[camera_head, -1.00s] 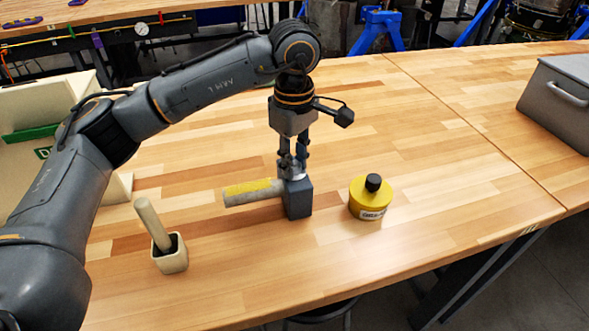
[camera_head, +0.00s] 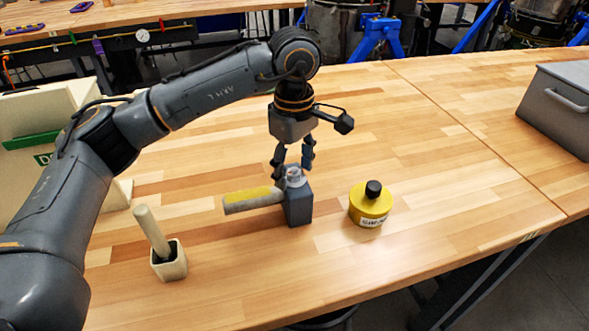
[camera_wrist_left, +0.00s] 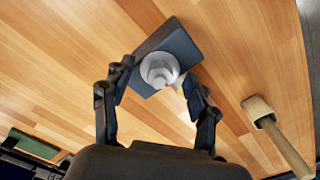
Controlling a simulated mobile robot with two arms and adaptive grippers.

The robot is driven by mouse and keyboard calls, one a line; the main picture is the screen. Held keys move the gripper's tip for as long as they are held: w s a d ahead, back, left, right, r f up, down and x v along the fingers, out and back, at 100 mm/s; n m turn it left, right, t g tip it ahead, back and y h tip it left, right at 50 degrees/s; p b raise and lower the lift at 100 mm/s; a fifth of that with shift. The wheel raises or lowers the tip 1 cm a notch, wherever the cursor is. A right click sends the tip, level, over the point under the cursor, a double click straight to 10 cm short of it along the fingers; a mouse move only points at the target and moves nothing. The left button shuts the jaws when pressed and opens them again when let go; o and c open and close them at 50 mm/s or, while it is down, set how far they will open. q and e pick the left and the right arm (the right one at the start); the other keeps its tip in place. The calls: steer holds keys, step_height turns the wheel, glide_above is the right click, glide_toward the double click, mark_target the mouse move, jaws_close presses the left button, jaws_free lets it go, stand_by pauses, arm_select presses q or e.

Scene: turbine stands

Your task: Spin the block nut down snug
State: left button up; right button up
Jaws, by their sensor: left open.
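The block nut (camera_head: 295,176) is a light grey metal piece on top of a dark blue-grey block (camera_head: 299,206) that stands upright on the table. In the left wrist view the nut (camera_wrist_left: 160,71) sits near the middle of the block's top face (camera_wrist_left: 182,45). My left gripper (camera_head: 293,170) is open and points down over the nut. Its fingers stand apart, one on each side, and I see no contact. In the left wrist view the open fingers (camera_wrist_left: 158,95) flank the block from below. My right gripper is not in view.
A cylinder with a yellow band (camera_head: 252,199) reaches left from the block. A yellow round container with a black knob (camera_head: 371,206) stands to the right. A beige cup holding a stick (camera_head: 169,262) stands front left. A grey case (camera_head: 560,108) is at far right.

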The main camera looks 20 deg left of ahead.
mark_target(294, 171)
arm_select(q)
steer(key=shift+r+p, duration=1.3)
steer(key=shift+r, duration=1.15)
steer(key=shift+c, duration=0.5)
